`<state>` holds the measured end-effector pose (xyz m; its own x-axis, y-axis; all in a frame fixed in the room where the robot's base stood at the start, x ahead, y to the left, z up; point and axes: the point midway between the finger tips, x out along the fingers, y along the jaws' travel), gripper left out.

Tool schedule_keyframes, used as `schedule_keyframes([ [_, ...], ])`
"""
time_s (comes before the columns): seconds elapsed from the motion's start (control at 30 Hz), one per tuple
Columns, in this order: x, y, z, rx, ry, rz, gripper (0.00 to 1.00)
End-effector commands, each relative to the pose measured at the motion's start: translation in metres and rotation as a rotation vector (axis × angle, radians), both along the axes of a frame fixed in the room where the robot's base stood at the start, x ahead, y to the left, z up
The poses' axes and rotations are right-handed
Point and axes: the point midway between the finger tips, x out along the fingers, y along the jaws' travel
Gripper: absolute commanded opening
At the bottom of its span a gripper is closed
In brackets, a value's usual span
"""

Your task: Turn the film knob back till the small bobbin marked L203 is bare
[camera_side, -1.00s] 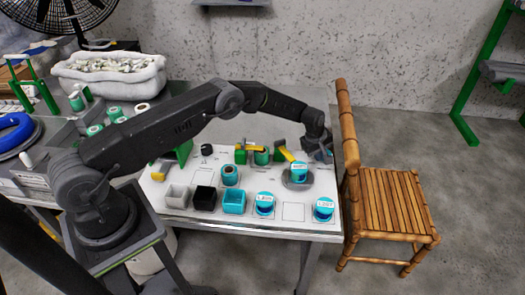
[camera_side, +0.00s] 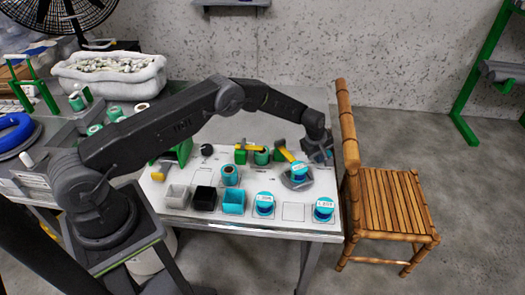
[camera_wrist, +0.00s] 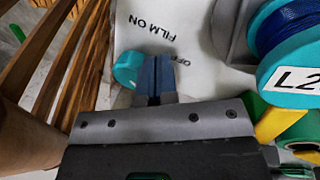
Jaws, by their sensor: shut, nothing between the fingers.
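My gripper (camera_wrist: 155,78) is shut and empty, pointing down at the right end of the white board; it also shows in the side view (camera_side: 322,157). A teal round knob (camera_wrist: 125,68) is beside the fingertips in the wrist view, by the printed words FILM ON and OFF. I cannot tell whether the fingers touch it. A teal bobbin wound with blue cable (camera_wrist: 290,38) carries a white label, cut off after "L2". In the side view this bobbin (camera_side: 299,173) stands on a grey base (camera_side: 287,183), just left of my gripper. I cannot tell whether film covers it.
Two labelled teal and blue bobbins stand at the board's front, one in the middle (camera_side: 265,205) and one at right (camera_side: 324,210). Grey, black and teal bins (camera_side: 233,201) are left of them. A yellow-handled tool (camera_side: 284,151) is behind the base. A bamboo chair (camera_side: 395,205) stands close right.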

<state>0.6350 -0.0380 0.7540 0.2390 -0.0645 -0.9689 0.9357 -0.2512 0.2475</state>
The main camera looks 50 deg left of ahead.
Motion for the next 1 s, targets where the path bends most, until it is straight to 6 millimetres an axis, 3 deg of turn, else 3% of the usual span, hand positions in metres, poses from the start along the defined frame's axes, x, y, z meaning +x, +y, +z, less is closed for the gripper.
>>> schedule_keyframes([
  [0.5,0.0,0.0,0.053,0.0,-0.002,0.0,0.0],
  [1.0,0.003,0.008,0.062,0.0,-0.001,0.002,0.0],
])
